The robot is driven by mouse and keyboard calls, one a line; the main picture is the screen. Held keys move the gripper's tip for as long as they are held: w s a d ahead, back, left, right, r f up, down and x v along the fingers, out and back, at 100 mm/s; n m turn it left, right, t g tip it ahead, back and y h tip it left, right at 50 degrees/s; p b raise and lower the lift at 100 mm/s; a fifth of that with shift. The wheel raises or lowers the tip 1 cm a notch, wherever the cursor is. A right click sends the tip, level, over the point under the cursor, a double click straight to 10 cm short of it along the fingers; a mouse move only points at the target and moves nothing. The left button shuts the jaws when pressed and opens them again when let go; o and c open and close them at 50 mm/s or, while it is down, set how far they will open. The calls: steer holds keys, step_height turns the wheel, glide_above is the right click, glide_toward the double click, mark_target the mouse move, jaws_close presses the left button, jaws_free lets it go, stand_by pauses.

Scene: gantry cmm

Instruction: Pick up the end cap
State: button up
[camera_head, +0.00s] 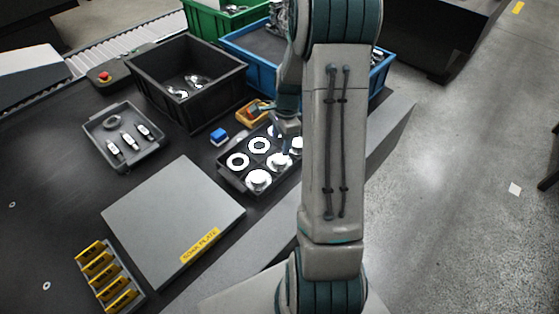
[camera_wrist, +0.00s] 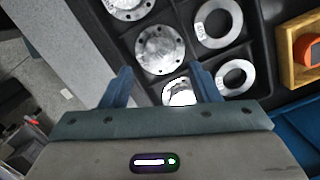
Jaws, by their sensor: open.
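A black divided tray (camera_head: 232,184) holds round metal parts. In the wrist view, two flanged discs with bolt holes, one in the middle (camera_wrist: 160,48) and one at the top (camera_wrist: 128,6), lie in one row. A bright round part (camera_wrist: 180,92) in the same row is partly cut off by my gripper body. I cannot tell which of these is the end cap. My gripper (camera_wrist: 161,70) is open and empty above this row, its fingers on either side of the nearest parts. In the head view, my arm partly hides the gripper and tray.
Flat rings (camera_wrist: 236,77) fill the tray's other row. A wooden box with an orange item (camera_wrist: 307,50) sits beside it. A black bin (camera_head: 190,85), blue bin (camera_head: 240,50), grey tray (camera_head: 125,135) and plate (camera_head: 170,220) surround it.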

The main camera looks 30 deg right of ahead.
mark_target(280, 158)
steer(key=shift+a+f, duration=0.15)
steer(key=shift+f, duration=3.45)
steer(key=c, duration=0.9)
